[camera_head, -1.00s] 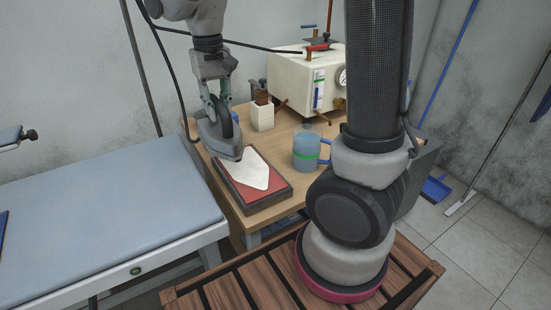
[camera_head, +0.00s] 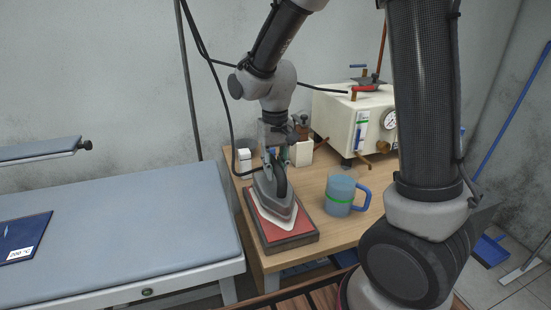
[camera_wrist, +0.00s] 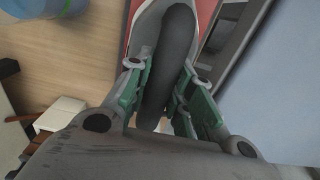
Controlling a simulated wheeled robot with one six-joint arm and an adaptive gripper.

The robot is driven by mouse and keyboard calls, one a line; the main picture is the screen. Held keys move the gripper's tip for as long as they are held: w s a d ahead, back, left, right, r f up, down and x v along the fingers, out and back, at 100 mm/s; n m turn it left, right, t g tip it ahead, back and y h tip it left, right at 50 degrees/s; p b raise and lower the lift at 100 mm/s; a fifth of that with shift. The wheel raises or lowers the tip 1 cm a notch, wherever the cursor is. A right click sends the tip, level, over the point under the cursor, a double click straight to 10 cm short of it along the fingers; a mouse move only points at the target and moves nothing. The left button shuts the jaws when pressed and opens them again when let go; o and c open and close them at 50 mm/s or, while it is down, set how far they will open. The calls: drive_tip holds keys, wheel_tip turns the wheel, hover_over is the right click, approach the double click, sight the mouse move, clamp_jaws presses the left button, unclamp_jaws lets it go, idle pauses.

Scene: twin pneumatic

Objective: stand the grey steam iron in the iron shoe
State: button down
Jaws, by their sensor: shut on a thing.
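My gripper (camera_head: 273,156) is shut on the dark handle of the grey steam iron (camera_head: 283,208), and its green-lined fingers (camera_wrist: 165,88) press both sides of the handle. The iron is level, its nose toward the table's front edge. It is over the white iron shoe (camera_head: 287,225), whose pale rim shows around the nose. The shoe lies on a red pad (camera_head: 262,226) in a dark wooden tray. The iron appears on or just above the shoe; I cannot tell whether they touch. The iron's rear is mostly hidden.
A blue mug (camera_head: 341,192) stands on the wooden table (camera_head: 319,170) right of the tray. A white block (camera_head: 301,152) and a cream boiler (camera_head: 350,118) stand behind. A padded ironing board (camera_head: 110,220) adjoins the left side. A black cable runs down to the iron.

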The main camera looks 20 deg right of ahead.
drive_tip(key=shift+f, duration=0.65)
drive_tip(key=shift+f, duration=0.1)
drive_tip(key=c, duration=1.3)
unclamp_jaws()
drive_tip(key=shift+f, duration=0.1)
drive_tip(key=shift+o, duration=0.2)
wheel_tip(320, 180, up, 12)
drive_tip(key=shift+r, duration=0.1)
drive_tip(key=shift+s+d+r, duration=0.15)
drive_tip(key=shift+d+r, duration=0.05)
drive_tip(key=shift+r, duration=0.05)
drive_tip(key=s+d+r+t, duration=0.2)
drive_tip(key=s+d, duration=0.5)
drive_tip(key=s, duration=0.2)
drive_tip(key=s+d+r+t, duration=0.2)
drive_tip(key=s+d, duration=0.5)
drive_tip(key=s, duration=0.2)
drive_tip(key=shift+s+d+r, duration=0.2)
drive_tip(key=shift+s+r, duration=0.15)
drive_tip(key=shift+s, duration=0.05)
